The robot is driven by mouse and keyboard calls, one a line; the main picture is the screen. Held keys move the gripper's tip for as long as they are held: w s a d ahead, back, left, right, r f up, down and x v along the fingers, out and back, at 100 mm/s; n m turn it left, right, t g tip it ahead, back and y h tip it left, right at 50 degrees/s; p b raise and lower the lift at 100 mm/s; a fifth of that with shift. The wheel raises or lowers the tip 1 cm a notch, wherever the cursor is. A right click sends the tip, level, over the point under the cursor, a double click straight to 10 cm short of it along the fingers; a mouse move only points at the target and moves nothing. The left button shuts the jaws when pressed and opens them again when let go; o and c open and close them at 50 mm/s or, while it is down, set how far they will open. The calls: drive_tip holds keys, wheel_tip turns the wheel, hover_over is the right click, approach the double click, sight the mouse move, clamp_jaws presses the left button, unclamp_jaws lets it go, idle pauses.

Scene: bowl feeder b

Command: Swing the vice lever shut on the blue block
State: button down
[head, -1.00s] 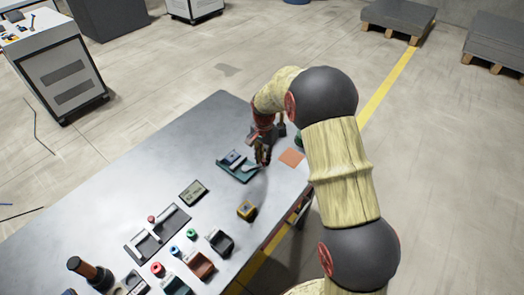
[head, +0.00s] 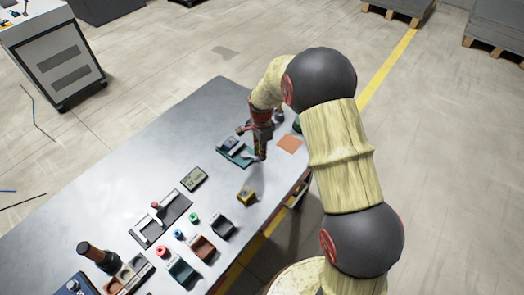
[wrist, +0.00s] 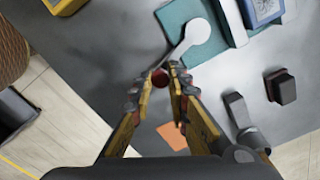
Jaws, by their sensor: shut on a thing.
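The vice (head: 238,155) is a teal base with pale jaws on the table, left of my gripper. It also shows at the top of the wrist view (wrist: 180,17). The blue block (head: 231,143) sits at the vice and shows at the top right of the wrist view (wrist: 264,10). The pale lever (wrist: 197,31) runs from a round pivot on the base down to a dark red knob (wrist: 160,78). My gripper (head: 261,157) is shut on the knob, with its fingers (wrist: 166,82) at both sides. The gap between block and jaws is unclear.
An orange square (head: 290,144) lies right of my gripper. A yellow block (head: 246,195) stands nearer the front edge. Several parts and fixtures crowd the table's lower left; the far left is bare.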

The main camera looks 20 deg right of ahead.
drive_tip(key=shift+s+a, duration=0.1)
drive_tip(key=c, duration=1.8)
unclamp_jaws()
drive_tip(key=shift+o, duration=0.6)
wheel_tip(320, 180, up, 12)
